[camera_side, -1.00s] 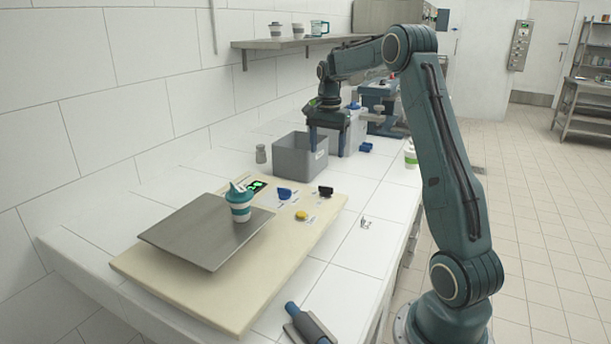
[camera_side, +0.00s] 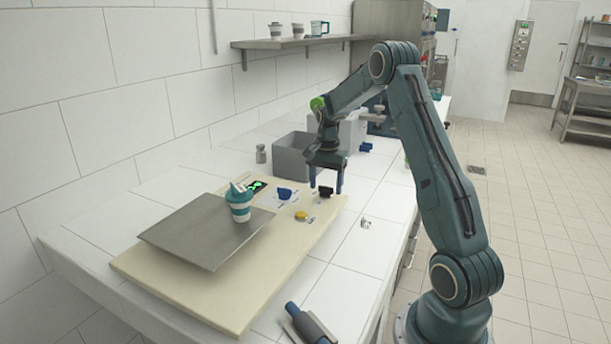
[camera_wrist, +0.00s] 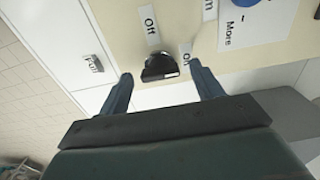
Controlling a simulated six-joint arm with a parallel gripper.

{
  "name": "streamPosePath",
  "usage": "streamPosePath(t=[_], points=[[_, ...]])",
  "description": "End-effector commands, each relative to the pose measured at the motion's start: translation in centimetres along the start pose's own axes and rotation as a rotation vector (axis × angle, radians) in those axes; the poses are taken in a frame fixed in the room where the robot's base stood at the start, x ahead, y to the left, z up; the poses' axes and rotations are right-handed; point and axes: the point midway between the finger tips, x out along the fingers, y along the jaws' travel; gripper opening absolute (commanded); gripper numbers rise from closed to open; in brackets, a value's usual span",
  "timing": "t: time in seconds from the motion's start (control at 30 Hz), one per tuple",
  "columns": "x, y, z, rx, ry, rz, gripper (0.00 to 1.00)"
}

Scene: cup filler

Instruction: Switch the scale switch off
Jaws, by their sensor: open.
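The scale (camera_side: 275,262) is a cream base with a metal plate (camera_side: 195,232), and its display (camera_side: 257,186) is lit green. The black scale switch (camera_side: 326,192) stands at the base's far right corner. In the wrist view, the switch (camera_wrist: 160,67) lies between an "Off" label (camera_wrist: 151,26) and an "On" label (camera_wrist: 186,54); which way it is set I cannot tell. My gripper (camera_side: 326,186) is open, pointing down over the switch. In the wrist view, my gripper (camera_wrist: 160,75) has one finger on each side of the switch, with gaps showing.
A teal and white cup (camera_side: 239,205) stands on the plate. A blue knob (camera_side: 285,193) and a yellow button (camera_side: 301,215) are left of the switch. A grey bin (camera_side: 293,156) is behind. The counter right of the base is mostly clear.

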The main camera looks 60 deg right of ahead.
Motion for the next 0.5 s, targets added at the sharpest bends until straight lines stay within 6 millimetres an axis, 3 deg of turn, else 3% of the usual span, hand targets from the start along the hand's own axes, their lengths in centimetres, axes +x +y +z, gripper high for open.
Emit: streamPosePath(t=[0.27,0.4,0.5], points=[[0.10,0.01,0.01,0.000,0.000,0.000,0.64],[0.08,0.01,0.00,0.000,0.000,0.000,0.36],[0.08,0.00,0.00,0.000,0.000,0.000,0.21]])
